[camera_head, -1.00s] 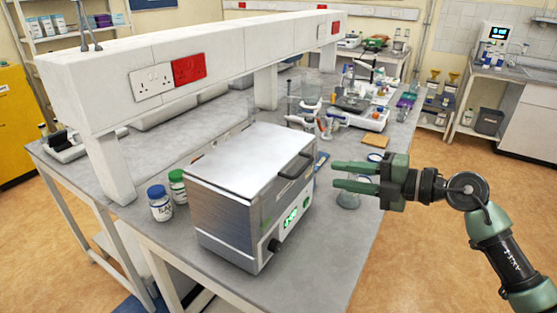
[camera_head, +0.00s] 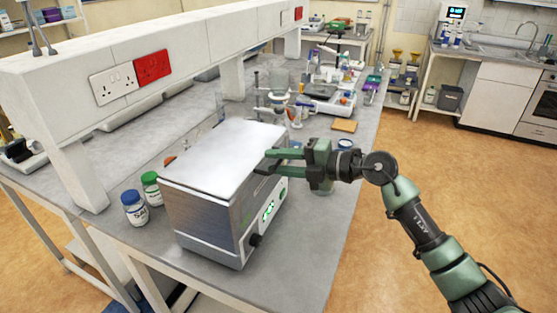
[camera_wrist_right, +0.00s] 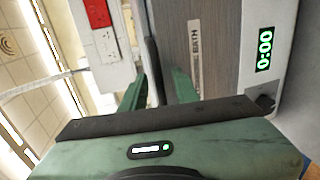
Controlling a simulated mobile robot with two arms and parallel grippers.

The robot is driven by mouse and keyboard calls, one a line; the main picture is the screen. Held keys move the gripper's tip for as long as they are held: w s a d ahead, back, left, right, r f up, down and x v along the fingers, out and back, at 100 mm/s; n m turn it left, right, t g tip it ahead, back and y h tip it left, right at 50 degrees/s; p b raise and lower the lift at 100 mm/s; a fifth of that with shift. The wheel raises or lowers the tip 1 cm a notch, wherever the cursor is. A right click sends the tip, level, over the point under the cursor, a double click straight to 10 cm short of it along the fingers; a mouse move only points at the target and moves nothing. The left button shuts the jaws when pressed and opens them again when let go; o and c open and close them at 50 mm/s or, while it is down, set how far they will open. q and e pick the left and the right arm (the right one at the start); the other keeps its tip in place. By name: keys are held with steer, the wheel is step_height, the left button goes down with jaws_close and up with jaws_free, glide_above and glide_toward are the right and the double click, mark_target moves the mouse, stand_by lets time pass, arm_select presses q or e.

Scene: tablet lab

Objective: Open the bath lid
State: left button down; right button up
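The bath (camera_head: 215,205) is a silver box with a green digital display and a black knob, standing on the grey bench. Its pale flat lid (camera_head: 222,155) is down. The lid's dark handle is on the side facing my right gripper (camera_head: 268,162), which partly hides it in the head view. My right gripper is open, with its two green fingers at the handle. In the right wrist view, the dark handle (camera_wrist_right: 153,72) shows between the two fingers (camera_wrist_right: 160,90), beside the bath's wall marked BATH (camera_wrist_right: 205,45). Contact cannot be told. My left gripper is not in view.
Two bottles, one blue-capped (camera_head: 134,208) and one green-capped (camera_head: 152,187), stand left of the bath. A white shelf beam with sockets (camera_head: 115,84) runs behind it. Glassware and instruments (camera_head: 290,105) crowd the far bench. The floor at right is clear.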

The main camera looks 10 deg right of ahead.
jaws_close()
steer(key=shift+f, duration=0.1)
stand_by(1.2)
